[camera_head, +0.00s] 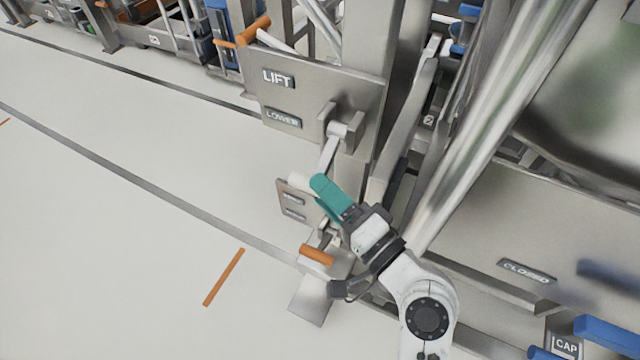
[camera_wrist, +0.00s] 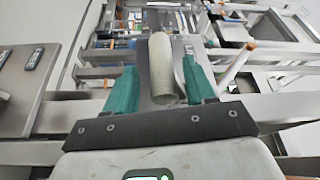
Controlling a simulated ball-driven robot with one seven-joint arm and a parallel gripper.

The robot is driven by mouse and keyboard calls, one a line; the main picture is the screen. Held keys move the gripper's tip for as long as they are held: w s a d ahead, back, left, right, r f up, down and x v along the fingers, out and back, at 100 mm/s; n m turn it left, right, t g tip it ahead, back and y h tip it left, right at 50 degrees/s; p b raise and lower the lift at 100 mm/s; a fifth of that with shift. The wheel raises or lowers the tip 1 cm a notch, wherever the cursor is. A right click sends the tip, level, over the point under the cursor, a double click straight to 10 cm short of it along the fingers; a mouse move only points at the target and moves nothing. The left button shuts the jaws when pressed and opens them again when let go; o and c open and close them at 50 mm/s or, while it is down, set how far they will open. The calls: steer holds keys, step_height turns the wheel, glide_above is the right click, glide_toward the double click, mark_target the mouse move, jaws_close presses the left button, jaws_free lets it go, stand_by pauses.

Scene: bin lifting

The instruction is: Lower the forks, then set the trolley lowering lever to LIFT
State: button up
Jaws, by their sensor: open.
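The lowering lever (camera_head: 327,153) hangs from a pivot on a steel plate (camera_head: 335,88) marked LIFT (camera_head: 278,78) above and LOWER (camera_head: 283,118) below. It slants downward, and its pale cylindrical handle (camera_head: 300,183) sits below the LOWER label. My gripper (camera_head: 322,187) is at this handle, with teal fingers. In the wrist view the pale handle (camera_wrist: 163,70) lies between the two open fingers (camera_wrist: 162,85), with a gap visible on the right side. The forks cannot be made out.
A smaller plate with two labels (camera_head: 291,205) and an orange handle (camera_head: 316,256) are close below my gripper. Another orange handle (camera_head: 253,30) is at the top. A large steel column (camera_head: 490,110) stands at the right. The pale floor (camera_head: 130,230) is clear at the left.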

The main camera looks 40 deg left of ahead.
steer(key=s+d+p, duration=0.1)
steer(key=d, duration=0.7)
steer(key=shift+d+f, duration=0.3)
steer(key=shift+f, duration=0.1)
steer(key=shift+s, duration=0.1)
